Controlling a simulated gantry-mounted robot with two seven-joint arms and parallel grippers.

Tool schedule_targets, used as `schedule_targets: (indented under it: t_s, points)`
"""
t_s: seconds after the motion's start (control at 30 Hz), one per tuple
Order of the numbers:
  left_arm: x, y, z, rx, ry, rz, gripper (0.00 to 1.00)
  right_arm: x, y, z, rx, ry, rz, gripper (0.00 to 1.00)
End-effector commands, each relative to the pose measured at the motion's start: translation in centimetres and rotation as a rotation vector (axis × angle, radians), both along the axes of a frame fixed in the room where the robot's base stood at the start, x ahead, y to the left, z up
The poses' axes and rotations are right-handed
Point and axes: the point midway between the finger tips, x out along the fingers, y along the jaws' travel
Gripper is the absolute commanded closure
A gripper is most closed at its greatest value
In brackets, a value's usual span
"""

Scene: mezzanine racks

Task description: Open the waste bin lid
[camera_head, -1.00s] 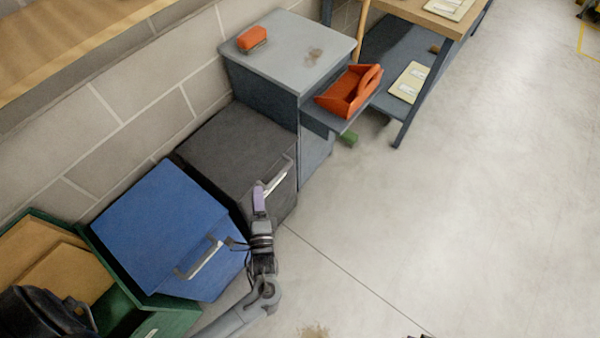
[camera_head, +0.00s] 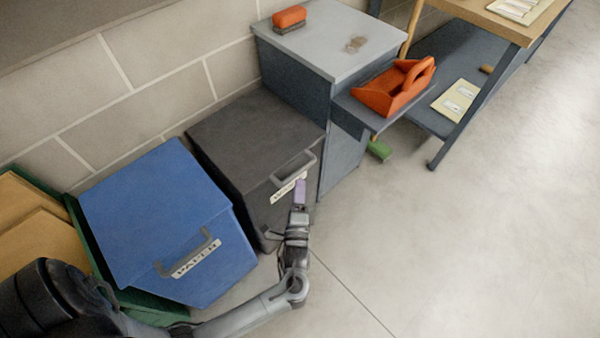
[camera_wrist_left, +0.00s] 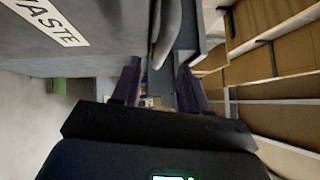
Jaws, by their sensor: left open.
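The waste bin (camera_head: 240,135) is a dark grey box with a flat lid, which lies shut. A grey bar handle (camera_head: 295,172) sits at the lid's front edge, above a white label (camera_head: 287,190). The label reads "WASTE" in the left wrist view (camera_wrist_left: 50,20). My left gripper (camera_head: 300,184) is open at the bin's front, just below the right part of the handle. In the left wrist view, the handle (camera_wrist_left: 167,35) lies ahead, in line with the gap between the purple fingers (camera_wrist_left: 160,82); I cannot tell whether they touch it. My right gripper is out of view.
A blue paper bin (camera_head: 160,210) stands left of the waste bin, with a green bin (camera_head: 85,240) beyond. A grey cabinet (camera_head: 335,45) stands right, bearing an orange brush (camera_head: 289,18). The floor (camera_head: 480,240) in front is open.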

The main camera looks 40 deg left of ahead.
Motion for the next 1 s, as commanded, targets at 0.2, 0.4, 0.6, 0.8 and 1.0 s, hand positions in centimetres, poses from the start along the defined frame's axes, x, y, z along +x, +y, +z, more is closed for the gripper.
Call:
schedule_targets:
  t_s: [0.2,0.4,0.6,0.8,1.0]
  points:
    - [2.9,2.2,0.3,0.002,-0.004,-0.001,0.56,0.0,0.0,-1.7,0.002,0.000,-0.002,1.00]
    - [4.6,3.6,0.6,0.001,-0.002,0.000,0.56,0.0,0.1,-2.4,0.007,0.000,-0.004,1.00]
    - [5.3,4.1,0.9,0.001,-0.001,-0.001,0.56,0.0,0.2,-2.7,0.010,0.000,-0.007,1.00]
    - [5.4,4.2,0.9,0.001,-0.001,-0.001,0.56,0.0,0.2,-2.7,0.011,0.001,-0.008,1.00]
    - [5.3,4.2,0.9,0.001,-0.001,-0.001,0.75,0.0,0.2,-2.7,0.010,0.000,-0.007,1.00]
